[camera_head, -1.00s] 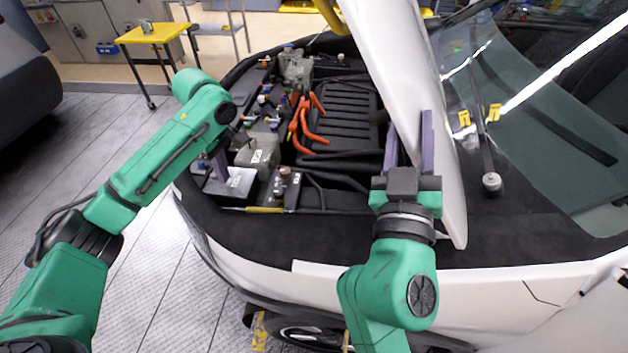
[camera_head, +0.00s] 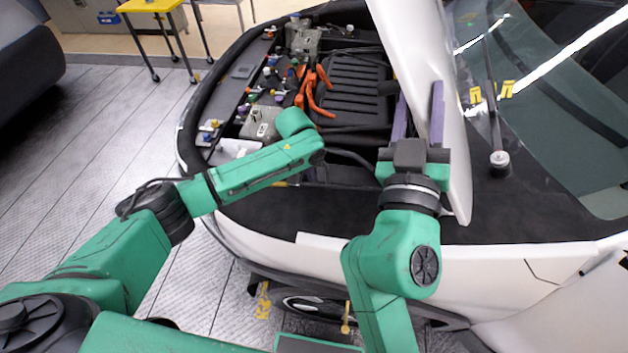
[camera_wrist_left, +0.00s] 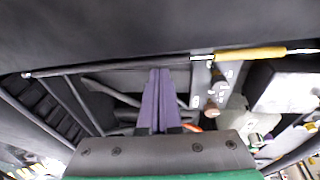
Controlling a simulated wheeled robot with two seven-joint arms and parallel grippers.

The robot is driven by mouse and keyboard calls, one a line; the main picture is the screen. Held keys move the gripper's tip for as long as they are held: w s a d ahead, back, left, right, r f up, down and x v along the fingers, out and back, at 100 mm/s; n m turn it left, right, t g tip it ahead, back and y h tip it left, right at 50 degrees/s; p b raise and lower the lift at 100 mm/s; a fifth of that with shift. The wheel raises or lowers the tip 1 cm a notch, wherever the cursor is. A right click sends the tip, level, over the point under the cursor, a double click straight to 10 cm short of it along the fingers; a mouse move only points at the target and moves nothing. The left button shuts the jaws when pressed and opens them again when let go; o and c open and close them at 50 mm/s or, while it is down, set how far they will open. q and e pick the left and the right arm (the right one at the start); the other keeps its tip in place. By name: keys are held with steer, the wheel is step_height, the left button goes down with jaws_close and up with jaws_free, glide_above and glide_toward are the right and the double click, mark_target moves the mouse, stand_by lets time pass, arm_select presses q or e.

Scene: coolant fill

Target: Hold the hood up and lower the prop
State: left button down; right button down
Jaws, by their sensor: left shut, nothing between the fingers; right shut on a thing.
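The white hood (camera_head: 425,70) stands steeply raised at the right of the engine bay. My right gripper (camera_head: 419,115) is shut on the hood near its lower edge, with a purple finger on each side. The prop, a thin dark rod with a yellow sleeve (camera_wrist_left: 262,52), lies low along the bay's front edge in the left wrist view. In the head view, only a bit of its yellow sleeve (camera_head: 281,184) shows below my left forearm. My left gripper (camera_wrist_left: 159,72) is shut and empty, its purple fingertips close to the rod. The head view hides these fingers behind the arm.
The open engine bay holds a black ribbed cover (camera_head: 345,90), orange cables (camera_head: 318,92) and a grey reservoir (camera_head: 262,122). The windscreen (camera_head: 540,110) is right of the hood. A yellow table (camera_head: 150,6) stands far left. The floor left of the car is clear.

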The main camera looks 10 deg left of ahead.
mark_target(316, 186)
arm_select(q)
steer(key=shift+x, duration=2.1)
